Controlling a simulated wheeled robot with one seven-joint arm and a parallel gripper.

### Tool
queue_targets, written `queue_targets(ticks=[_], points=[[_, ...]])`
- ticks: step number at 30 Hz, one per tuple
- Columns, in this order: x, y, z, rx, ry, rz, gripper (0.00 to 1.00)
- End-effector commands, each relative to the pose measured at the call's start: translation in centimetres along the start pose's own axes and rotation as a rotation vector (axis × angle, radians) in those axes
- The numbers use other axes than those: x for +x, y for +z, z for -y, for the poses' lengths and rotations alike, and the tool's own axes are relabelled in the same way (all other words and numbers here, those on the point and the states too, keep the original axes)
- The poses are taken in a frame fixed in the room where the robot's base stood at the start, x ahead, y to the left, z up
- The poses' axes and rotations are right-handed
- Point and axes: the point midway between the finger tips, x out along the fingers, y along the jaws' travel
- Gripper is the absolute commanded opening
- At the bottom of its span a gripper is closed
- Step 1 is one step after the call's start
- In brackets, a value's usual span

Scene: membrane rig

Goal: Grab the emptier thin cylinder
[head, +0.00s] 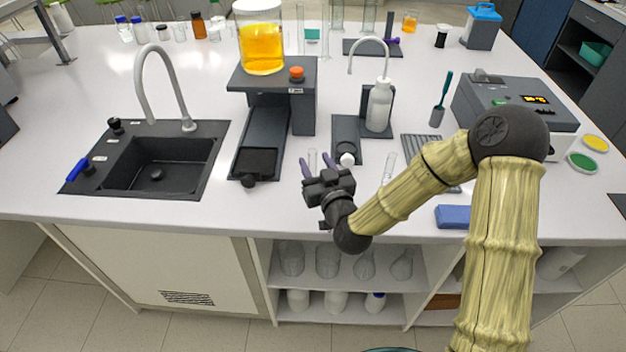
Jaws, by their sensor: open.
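A thin clear cylinder (312,160) stands near the bench's front, at the tips of my gripper (319,167). My gripper is open, its two purple-grey fingers pointing toward the back of the bench. The cylinder shows between the fingers, closer to the left one; I cannot tell whether it is between them or just beyond. Its lower part is hidden by my gripper. A second thin clear cylinder (389,168) stands to the right, behind my forearm, with its base partly hidden. Both look nearly clear; their fill levels are too small to tell.
A dark stand holds a beaker of orange liquid (262,48) behind my gripper. A white wash bottle (379,105) and a small white round object (347,159) are close by. A black sink (155,165) is left, a grey instrument (515,105) right. Taller glass cylinders stand farther back.

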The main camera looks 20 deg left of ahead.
Motion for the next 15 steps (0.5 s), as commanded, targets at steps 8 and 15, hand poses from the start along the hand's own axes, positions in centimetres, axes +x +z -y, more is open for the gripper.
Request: queue_targets(ticks=[8,15], points=[[2.7,-0.1,-0.1,0.0,-0.001,0.0,0.43],[2.6,0.0,-0.2,-0.001,0.002,0.0,0.43]])
